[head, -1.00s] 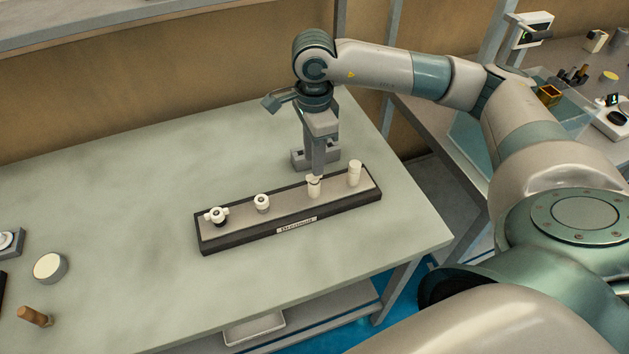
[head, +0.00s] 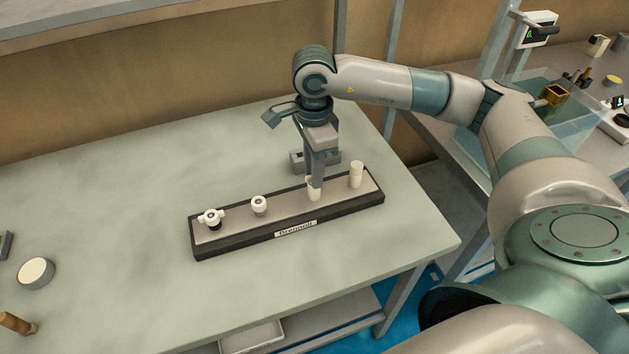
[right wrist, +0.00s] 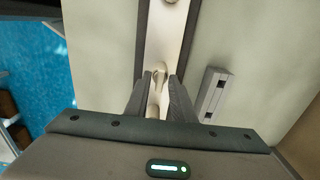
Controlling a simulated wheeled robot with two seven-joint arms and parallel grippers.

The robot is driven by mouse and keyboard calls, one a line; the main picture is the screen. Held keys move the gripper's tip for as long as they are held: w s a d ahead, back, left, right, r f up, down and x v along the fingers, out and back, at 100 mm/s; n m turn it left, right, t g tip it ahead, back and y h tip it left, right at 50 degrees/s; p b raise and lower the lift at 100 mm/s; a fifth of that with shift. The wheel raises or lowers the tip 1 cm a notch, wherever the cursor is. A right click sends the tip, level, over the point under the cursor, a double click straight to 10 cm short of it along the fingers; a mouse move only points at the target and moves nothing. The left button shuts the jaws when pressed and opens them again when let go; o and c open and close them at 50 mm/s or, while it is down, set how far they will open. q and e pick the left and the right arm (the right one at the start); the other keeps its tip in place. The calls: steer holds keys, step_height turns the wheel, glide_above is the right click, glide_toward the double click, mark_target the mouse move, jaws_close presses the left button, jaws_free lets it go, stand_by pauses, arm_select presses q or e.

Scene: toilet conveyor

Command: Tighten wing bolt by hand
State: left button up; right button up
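A long dark-edged board (head: 228,243) with a label lies on the table and carries a row of pale parts. At its left end is a part with side wings (head: 211,217), like a wing bolt. Next to it is a round knob (head: 259,204). My right gripper (head: 317,184) points down at the third part (head: 312,188), partly hidden by a finger. In the right wrist view this pale part (right wrist: 159,74) shows between the slightly parted fingers. Contact cannot be told. A plain pale cylinder (head: 356,174) stands at the right end. My left gripper is out of view.
A grey block (head: 300,160) stands just behind the board. Another bench stands at the right.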

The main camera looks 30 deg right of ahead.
jaws_close()
steer(key=shift+m, duration=0.3)
steer(key=shift+f+m+b, duration=0.1)
steer(key=shift+m+b, duration=0.3)
steer(key=shift+m, duration=0.4)
steer(key=shift+d+f+m+b, duration=0.1)
steer(key=shift+d+m+b, duration=0.2)
steer(key=shift+m, duration=0.9)
